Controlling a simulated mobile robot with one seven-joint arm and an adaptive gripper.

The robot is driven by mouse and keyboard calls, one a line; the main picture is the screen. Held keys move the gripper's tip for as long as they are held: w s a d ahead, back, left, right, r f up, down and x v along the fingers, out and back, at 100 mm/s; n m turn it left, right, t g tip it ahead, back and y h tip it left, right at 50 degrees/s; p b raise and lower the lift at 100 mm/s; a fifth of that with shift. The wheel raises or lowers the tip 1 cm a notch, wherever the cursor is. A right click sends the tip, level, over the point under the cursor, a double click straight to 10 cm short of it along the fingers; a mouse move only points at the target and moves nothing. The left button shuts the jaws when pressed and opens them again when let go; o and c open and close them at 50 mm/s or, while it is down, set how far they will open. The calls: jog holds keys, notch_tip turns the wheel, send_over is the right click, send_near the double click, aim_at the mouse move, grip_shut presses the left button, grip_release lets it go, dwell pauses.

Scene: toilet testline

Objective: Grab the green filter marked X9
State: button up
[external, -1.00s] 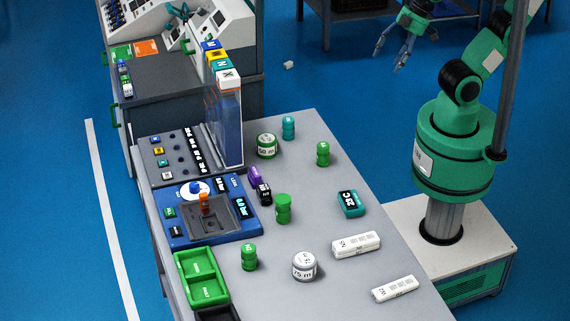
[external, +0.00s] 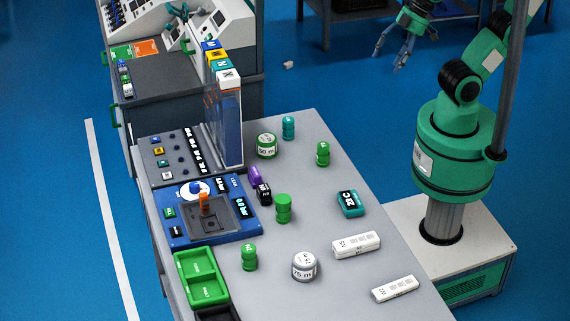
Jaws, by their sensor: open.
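Several green filters stand on the grey table. One green filter (external: 323,153) is at the right back, one green filter (external: 283,208) is in the middle, and one green filter (external: 249,257) is near the front left. A teal filter (external: 288,128) stands at the back. The marks on their tops are too small to read, so I cannot tell which is X9. My gripper (external: 388,58) is open and empty. It hangs in the air beyond the table's back right side, apart from all the filters.
A green-and-white round container (external: 266,146), a grey-white round container (external: 304,266), a teal box (external: 350,203) and white boxes (external: 356,244) (external: 394,288) stand on the table. A blue device (external: 190,238), green tray (external: 201,278) and tall clear panel (external: 226,125) line the left side.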

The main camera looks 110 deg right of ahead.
jog(key=shift+w, duration=0.1)
dwell(0.3)
jog(key=w+f+n+t+p, duration=0.1)
jog(key=w+f+t+p, duration=0.2)
jog(key=w, duration=1.1)
jog(key=w+f+n+t+p, duration=0.1)
jog(key=w+f+n+p, duration=0.3)
jog(key=w, duration=0.9)
jog(key=w+a+f+t+y+p, duration=0.1)
jog(key=w+a+f, duration=0.25)
jog(key=f, duration=0.25)
jog(key=w+a+f+y+p, duration=0.1)
jog(key=w+a+f+y, duration=0.15)
jog(key=w+f, duration=0.2)
jog(key=s+a+f+y, duration=0.1)
jog(key=a+f, duration=0.1)
jog(key=f, duration=0.1)
jog(key=s+a+f+t+p, duration=0.1)
jog(key=a+f, duration=0.1)
jog(key=f, duration=0.1)
jog(key=s+a+f+y+p, duration=0.1)
jog(key=a+f, duration=0.1)
jog(key=f, duration=0.1)
jog(key=shift+s+a+f+t+y, duration=0.15)
jog(key=shift+a+f+t+y, duration=0.1)
jog(key=shift+f+t+y, duration=0.1)
jog(key=shift+b+x, duration=0.35)
jog(key=shift+x, duration=4)
